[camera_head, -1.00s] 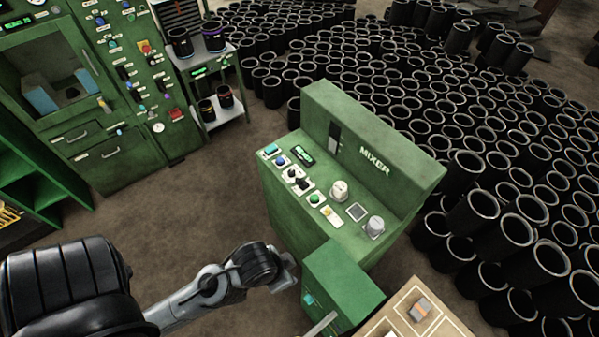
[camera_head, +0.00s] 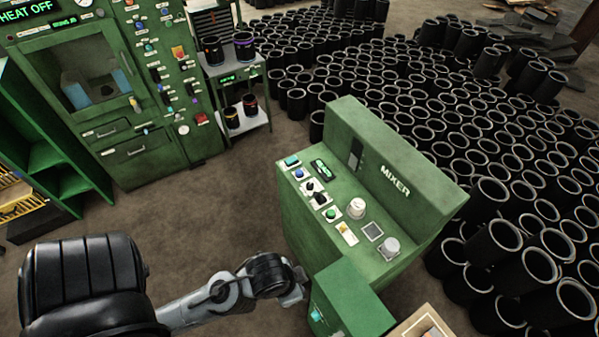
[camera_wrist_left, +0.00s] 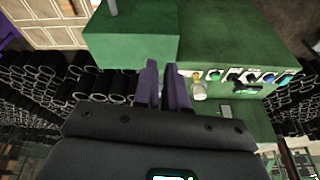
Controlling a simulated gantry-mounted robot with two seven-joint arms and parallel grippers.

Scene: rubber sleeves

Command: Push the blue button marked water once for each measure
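The green mixer (camera_head: 345,175) stands right of centre in the head view, with a sloped control panel. A blue button (camera_head: 299,173) is near the panel's upper left end, below a teal button (camera_head: 291,161). Its label is too small to read. In the left wrist view the blue button (camera_wrist_left: 268,78) is to the right of the fingers. My left gripper (camera_head: 301,286) is near the mixer's lower front, apart from the buttons. My right gripper is out of view.
A small green cabinet (camera_head: 350,302) stands beside the mixer, near my left gripper. Many black sleeves (camera_head: 420,120) crowd the floor behind. A green heating machine (camera_head: 135,120) and a shelf cart (camera_head: 262,115) stand at the left. Open floor (camera_head: 220,200) lies between.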

